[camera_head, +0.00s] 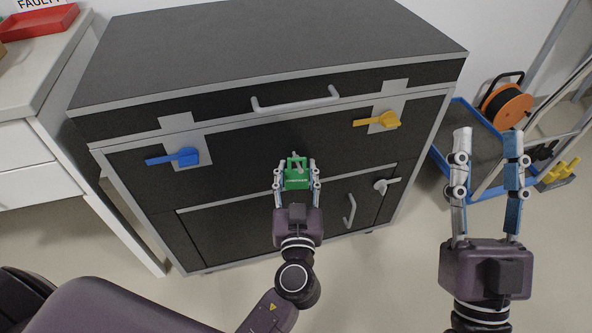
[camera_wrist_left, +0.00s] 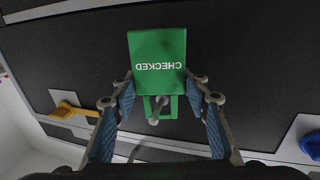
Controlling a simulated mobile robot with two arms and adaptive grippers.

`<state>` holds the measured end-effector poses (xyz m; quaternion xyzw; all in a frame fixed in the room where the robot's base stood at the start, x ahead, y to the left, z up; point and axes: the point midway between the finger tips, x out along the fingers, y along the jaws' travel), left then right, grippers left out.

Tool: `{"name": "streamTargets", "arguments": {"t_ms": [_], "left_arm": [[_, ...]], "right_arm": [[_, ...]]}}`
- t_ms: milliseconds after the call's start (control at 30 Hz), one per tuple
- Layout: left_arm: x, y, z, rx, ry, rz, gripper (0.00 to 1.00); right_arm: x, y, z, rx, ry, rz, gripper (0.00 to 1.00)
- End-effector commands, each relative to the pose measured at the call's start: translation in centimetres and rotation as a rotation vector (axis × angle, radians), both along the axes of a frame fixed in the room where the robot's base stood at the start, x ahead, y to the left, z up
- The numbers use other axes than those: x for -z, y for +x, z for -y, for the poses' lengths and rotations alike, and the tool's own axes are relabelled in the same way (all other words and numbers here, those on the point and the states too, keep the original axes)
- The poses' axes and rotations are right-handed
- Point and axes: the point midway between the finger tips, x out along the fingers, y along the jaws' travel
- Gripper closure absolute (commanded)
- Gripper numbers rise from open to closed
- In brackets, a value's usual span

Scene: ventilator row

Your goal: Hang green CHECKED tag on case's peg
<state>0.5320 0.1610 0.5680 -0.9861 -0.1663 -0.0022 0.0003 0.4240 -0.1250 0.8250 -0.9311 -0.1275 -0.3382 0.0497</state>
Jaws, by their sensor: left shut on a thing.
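The green CHECKED tag (camera_head: 297,181) is between the fingers of my left gripper (camera_head: 297,175), which is shut on it in front of the dark case (camera_head: 250,200). In the left wrist view the tag (camera_wrist_left: 157,62) shows its lettering upside down, and its loop surrounds or overlaps a light peg (camera_wrist_left: 154,119). In the head view the peg (camera_head: 297,168) shows within the loop's outline. I cannot tell whether the loop rests on it. My right gripper (camera_head: 490,145) is open and empty, right of the case.
The case front has a blue lever (camera_head: 174,158), a yellow lever (camera_head: 378,120), a grey bar handle (camera_head: 295,100) and a lower door handle (camera_head: 350,210). A blue cart (camera_head: 462,160) with an orange cable reel (camera_head: 508,108) stands right. A white counter (camera_head: 40,90) with a red tray stands left.

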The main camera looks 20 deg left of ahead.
Motion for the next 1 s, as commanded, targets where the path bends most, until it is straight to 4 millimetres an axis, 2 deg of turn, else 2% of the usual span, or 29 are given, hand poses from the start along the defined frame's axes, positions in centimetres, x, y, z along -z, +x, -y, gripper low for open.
{"name": "streamTargets", "arguments": {"t_ms": [33,200,567,667,1000], "left_arm": [[0.3,0.2,0.3,0.010,-0.005,-0.003,0.57],[0.3,0.1,0.2,0.007,-0.003,-0.004,0.38],[0.2,-0.4,0.2,0.004,-0.002,-0.003,0.38],[0.3,-1.5,0.7,0.006,0.001,-0.004,0.38],[0.3,-8.2,3.0,0.007,-0.001,-0.006,0.38]], "right_arm": [[0.1,0.0,0.0,-0.001,0.000,-0.002,0.60],[0.3,0.0,0.0,0.000,0.000,-0.006,0.60],[0.0,0.0,0.0,-0.001,0.000,0.000,0.60],[0.0,0.0,0.0,-0.001,-0.001,0.000,0.60],[0.0,0.0,0.0,0.000,0.000,-0.001,0.60]]}}
